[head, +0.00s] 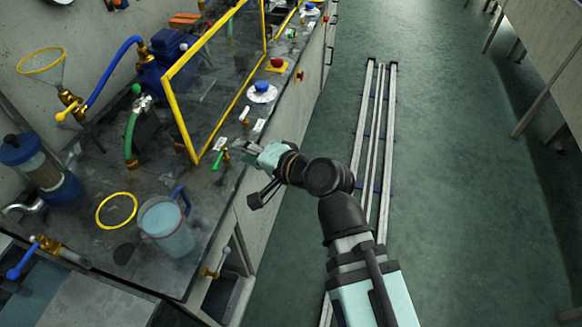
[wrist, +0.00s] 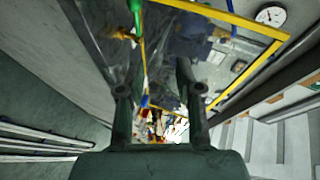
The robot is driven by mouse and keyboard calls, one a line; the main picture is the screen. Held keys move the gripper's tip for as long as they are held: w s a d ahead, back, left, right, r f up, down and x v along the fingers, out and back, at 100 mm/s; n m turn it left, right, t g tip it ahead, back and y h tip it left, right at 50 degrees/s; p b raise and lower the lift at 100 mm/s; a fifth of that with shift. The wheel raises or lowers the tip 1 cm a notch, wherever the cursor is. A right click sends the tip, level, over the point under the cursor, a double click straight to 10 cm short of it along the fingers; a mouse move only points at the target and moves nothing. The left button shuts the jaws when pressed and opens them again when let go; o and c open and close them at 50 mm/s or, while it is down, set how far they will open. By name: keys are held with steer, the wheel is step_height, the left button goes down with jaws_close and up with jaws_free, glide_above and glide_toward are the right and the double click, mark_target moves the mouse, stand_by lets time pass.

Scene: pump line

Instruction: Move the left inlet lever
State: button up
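Several small levers show in the head view, and I cannot read which one is labelled left inlet. A green lever (head: 217,160) stands at the bench's front edge, below the yellow-framed clear panel (head: 203,92). A white lever (head: 244,114) is farther along that edge. A yellow-handled brass valve (head: 68,109) sits under the funnel at the left. My gripper (head: 241,150) is just right of the green lever, apparently apart from it. In the wrist view my gripper's fingers (wrist: 155,75) are spread, with nothing seen between them.
A jug of blue liquid (head: 166,226) and a yellow ring (head: 116,210) are on the bench left of my gripper. A blue knob (head: 262,88) and a red button (head: 277,64) lie farther along the edge. Floor rails (head: 375,140) run to the right, with clear floor beyond.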

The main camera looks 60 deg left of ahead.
steer(key=shift+w+d+b, duration=0.25)
steer(key=shift+d+b, duration=0.25)
steer(key=shift+b, duration=1.2)
steer(key=shift+w+d+b, duration=0.2)
steer(key=shift+d+b, duration=0.25)
steer(key=shift+b, duration=1.25)
steer(key=w+d+r+b, duration=0.1)
steer(key=w+d+b, duration=0.3)
steer(key=d, duration=0.3)
steer(key=shift+w+d+r+b, duration=0.2)
steer(key=shift+r+b, duration=0.1)
steer(key=shift+r, duration=0.1)
